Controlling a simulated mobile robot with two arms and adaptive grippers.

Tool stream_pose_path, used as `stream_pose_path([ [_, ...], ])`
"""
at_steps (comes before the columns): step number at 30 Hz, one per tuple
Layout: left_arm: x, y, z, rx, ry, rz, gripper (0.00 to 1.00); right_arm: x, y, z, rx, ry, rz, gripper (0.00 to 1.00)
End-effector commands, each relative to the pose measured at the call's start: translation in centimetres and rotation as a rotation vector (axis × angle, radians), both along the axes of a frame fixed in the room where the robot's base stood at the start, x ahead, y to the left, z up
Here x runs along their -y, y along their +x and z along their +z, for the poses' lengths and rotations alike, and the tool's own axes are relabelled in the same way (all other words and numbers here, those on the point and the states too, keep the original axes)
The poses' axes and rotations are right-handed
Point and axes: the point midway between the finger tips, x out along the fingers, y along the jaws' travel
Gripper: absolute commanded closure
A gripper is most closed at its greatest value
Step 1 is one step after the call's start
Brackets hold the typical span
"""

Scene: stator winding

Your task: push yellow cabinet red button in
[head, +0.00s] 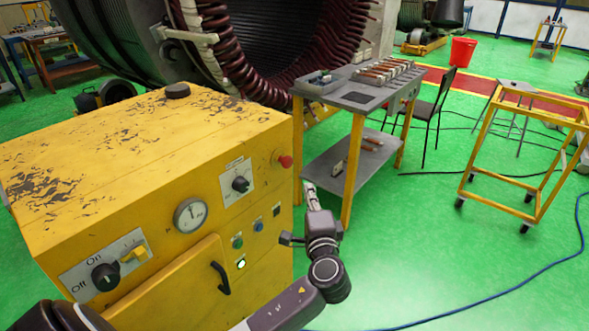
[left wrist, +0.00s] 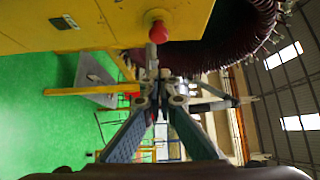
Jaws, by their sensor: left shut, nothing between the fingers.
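The yellow cabinet (head: 150,160) stands at the left in the head view, with worn paint on its top. Its red button (head: 285,161) sticks out near the top right of the front panel. My left gripper (head: 311,192) is shut and empty, to the right of and below the button in the head view. In the left wrist view the button (left wrist: 158,33) shows just beyond the tips of my left gripper (left wrist: 152,58). My right gripper is out of view.
The cabinet front also holds a gauge (head: 190,215), a rotary On/Off switch (head: 105,276) and a black door handle (head: 221,278). A grey-topped work table (head: 355,97) stands close behind my left gripper. A yellow frame cart (head: 520,145) is at the right, with open green floor between.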

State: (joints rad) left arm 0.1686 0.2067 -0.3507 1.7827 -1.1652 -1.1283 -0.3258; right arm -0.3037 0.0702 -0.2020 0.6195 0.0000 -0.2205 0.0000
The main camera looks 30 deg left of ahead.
Motion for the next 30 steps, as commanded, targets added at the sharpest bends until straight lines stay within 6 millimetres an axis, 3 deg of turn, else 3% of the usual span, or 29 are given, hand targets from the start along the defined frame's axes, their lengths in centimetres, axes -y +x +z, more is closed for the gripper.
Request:
stream_pose_path([
  [11,-5.4,6.0,0.4,0.000,0.004,0.002,1.00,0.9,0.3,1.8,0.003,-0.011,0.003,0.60],
  [18,-8.4,6.0,0.2,0.000,0.001,0.000,1.00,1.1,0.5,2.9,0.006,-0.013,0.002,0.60],
  [30,-8.9,6.0,0.0,0.000,0.000,-0.001,1.00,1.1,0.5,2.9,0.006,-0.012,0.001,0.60],
])
